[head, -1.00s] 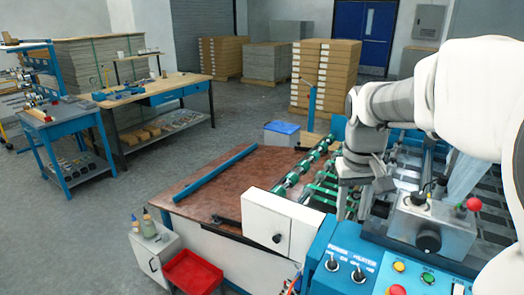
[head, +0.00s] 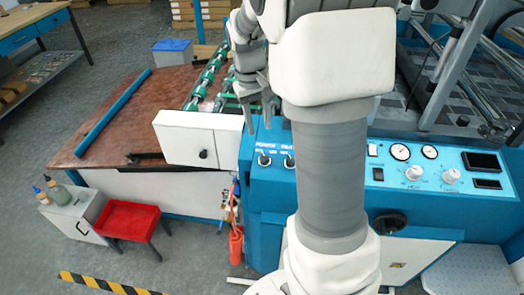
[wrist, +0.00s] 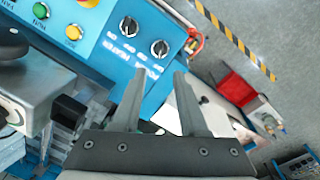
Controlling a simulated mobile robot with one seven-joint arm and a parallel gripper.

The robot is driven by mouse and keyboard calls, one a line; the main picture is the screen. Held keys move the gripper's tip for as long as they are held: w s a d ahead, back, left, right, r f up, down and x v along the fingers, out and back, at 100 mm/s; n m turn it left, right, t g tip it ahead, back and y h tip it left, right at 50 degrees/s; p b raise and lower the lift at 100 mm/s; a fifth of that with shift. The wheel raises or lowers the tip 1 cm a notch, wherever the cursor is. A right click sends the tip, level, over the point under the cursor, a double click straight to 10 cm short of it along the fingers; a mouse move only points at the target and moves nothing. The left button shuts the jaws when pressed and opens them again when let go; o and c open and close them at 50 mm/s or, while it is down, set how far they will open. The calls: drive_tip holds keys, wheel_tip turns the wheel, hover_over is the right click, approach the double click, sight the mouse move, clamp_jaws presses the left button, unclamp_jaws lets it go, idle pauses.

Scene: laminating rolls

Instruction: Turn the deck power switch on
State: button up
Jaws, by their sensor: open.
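The power switch (head: 264,160) is a black rotary knob on the left end of the blue control panel (head: 335,179). The heater switch (head: 289,162) is a similar knob just right of it. In the wrist view the power switch (wrist: 159,48) lies ahead of my fingertips, with the heater switch (wrist: 129,26) to its upper left. My gripper (head: 258,125) is open and empty, pointing down at the panel's back edge, behind and slightly left of the power switch. In the wrist view my gripper (wrist: 155,76) appears apart from both knobs. The knob's exact setting is too small to tell.
A white box with a black knob (head: 198,138) stands left of the panel. Green rollers (head: 207,75) lie behind. Gauges (head: 400,152) and dials are on the panel's right. My arm covers the panel's middle. A red tray (head: 128,220) stands at lower left.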

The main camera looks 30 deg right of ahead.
sight(264, 154)
drive_tip(key=f, duration=0.7)
drive_tip(key=d+f, duration=0.1)
drive_tip(key=f, duration=0.2)
drive_tip(key=shift+d+f+b, duration=0.1)
drive_tip(key=shift+f+b, duration=0.25)
drive_tip(key=shift+f, duration=0.05)
clamp_jaws()
